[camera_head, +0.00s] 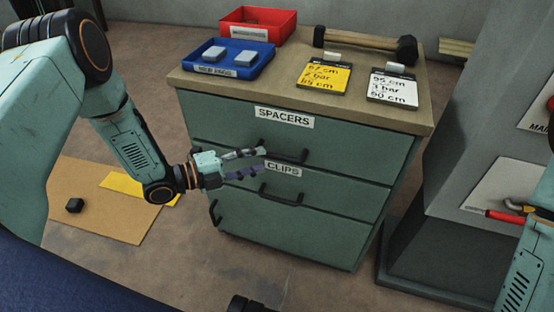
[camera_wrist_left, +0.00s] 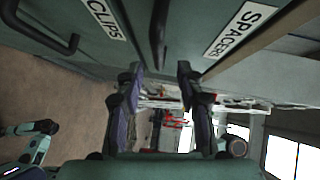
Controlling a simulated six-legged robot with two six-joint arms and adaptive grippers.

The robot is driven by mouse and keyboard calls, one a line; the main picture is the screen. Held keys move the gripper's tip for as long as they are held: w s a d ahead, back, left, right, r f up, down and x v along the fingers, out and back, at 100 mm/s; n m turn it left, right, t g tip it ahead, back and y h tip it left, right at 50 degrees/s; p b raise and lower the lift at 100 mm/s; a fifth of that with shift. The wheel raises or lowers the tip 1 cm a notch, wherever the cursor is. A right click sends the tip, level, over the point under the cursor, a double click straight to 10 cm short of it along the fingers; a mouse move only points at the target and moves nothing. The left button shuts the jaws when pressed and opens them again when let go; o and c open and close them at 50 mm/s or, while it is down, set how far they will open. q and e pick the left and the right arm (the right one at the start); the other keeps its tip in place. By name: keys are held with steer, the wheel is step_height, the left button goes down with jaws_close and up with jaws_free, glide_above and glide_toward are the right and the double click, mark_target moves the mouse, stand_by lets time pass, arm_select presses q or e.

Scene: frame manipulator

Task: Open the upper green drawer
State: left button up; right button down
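The upper green drawer (camera_head: 225,122), labelled SPACERS, is shut in the grey-green cabinet. Its dark bar handle (camera_head: 287,154) is partly hidden behind my left gripper (camera_head: 258,162) in the head view. That gripper is open and empty, with its fingertips close to the handle's left end. In the left wrist view, my left gripper's two fingers (camera_wrist_left: 162,70) stand apart, and the upper drawer's handle (camera_wrist_left: 158,32) lies just beyond the fingertips, nearer the left one. Contact is not visible. My right arm shows at the right edge; its gripper is not seen.
A grey column stands right.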

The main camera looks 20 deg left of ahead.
mark_target(274, 158)
arm_select(q)
steer(key=b+x, duration=0.2)
steer(key=x, duration=0.3)
steer(key=shift+w+d+f, duration=0.25)
steer(key=shift+d, duration=0.05)
steer(key=shift+w+d, duration=0.3)
steer(key=shift+d, duration=0.1)
steer(key=shift+a, duration=0.1)
steer(key=shift+a, duration=0.15)
steer(key=c, duration=0.3)
jaws_close()
